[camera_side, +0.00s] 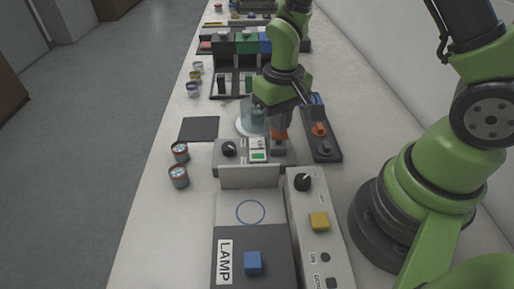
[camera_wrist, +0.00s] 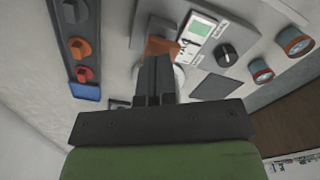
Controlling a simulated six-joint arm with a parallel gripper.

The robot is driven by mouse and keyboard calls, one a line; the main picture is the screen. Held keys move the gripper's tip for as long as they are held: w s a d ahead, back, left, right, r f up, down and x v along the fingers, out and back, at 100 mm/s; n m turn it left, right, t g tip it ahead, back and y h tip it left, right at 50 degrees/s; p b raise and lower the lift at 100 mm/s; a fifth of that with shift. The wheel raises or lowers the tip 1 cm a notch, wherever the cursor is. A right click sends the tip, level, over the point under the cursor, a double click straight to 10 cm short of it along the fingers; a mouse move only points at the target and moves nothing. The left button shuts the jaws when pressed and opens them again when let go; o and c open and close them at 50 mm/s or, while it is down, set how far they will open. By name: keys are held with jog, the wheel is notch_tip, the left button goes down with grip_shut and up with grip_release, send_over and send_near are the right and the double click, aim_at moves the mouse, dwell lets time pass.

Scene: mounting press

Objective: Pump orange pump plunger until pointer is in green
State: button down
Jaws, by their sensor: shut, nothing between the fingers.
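The orange pump plunger (camera_side: 279,133) stands at the right end of a grey press unit (camera_side: 232,150). It also shows in the wrist view (camera_wrist: 160,46), partly hidden behind my fingers. My gripper (camera_wrist: 155,60) is shut and empty, its fingertips over the plunger. In the side view the fingers are largely hidden by my wrist, and I cannot tell whether they touch the plunger. The gauge (camera_side: 258,154) has a white face with a green zone, and it also shows in the wrist view (camera_wrist: 200,27). The pointer is too small to read surely.
A panel with orange knobs (camera_side: 319,130) stands right of the plunger. A glass vessel (camera_side: 252,118) is just behind the press. Two small jars (camera_side: 179,152) and a dark mat (camera_side: 199,129) lie left. A lamp box (camera_side: 253,240) is in front.

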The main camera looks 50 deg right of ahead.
jog(key=shift+f, duration=0.1)
jog(key=shift+f, duration=1.45)
jog(key=shift+r, duration=2.3)
jog(key=shift+r, duration=2.5)
jog(key=s+a+r+m+t+y, duration=0.1)
jog(key=s+r+t+y, duration=0.1)
jog(key=s+r+t, duration=0.5)
jog(key=a+v, duration=0.2)
jog(key=v, duration=0.8)
jog(key=shift+r, duration=0.25)
